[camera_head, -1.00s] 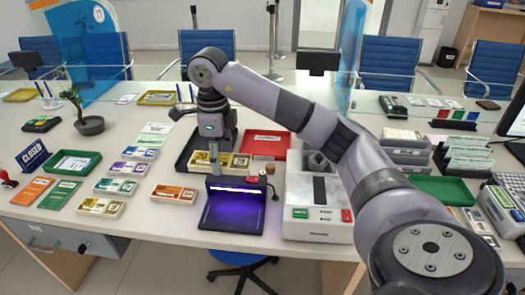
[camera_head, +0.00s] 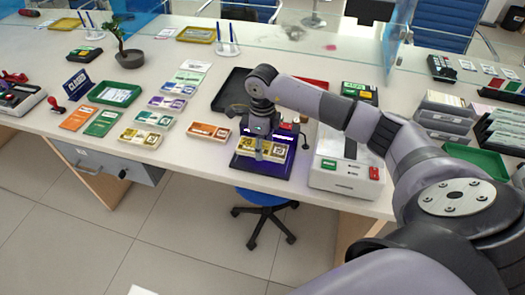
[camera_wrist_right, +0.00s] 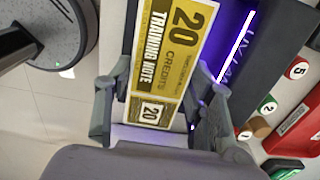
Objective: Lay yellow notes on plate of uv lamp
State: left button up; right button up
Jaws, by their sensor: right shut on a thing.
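My right gripper (camera_head: 260,152) is shut on a bundle of yellow notes (camera_head: 246,147). It holds the notes over the UV lamp (camera_head: 272,170), a dark plate with a violet glow. In the right wrist view, the notes (camera_wrist_right: 170,50) read "20 credits, training note" and sit between the two fingers (camera_wrist_right: 157,110). The lit violet tube (camera_wrist_right: 237,48) runs alongside them. I cannot tell whether the notes touch the plate. My left gripper is not in view.
A black tray (camera_head: 227,92) lies behind the lamp. A white machine (camera_head: 345,178) stands close on the right. Orange notes (camera_head: 208,131) and another yellow bundle (camera_head: 141,138) lie to the left. The counter's front edge is just in front of the lamp.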

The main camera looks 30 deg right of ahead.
notch_tip(320, 180, down, 4)
jog(key=shift+r, duration=0.25)
jog(key=shift+f, duration=0.2)
jog(key=o, duration=1.2)
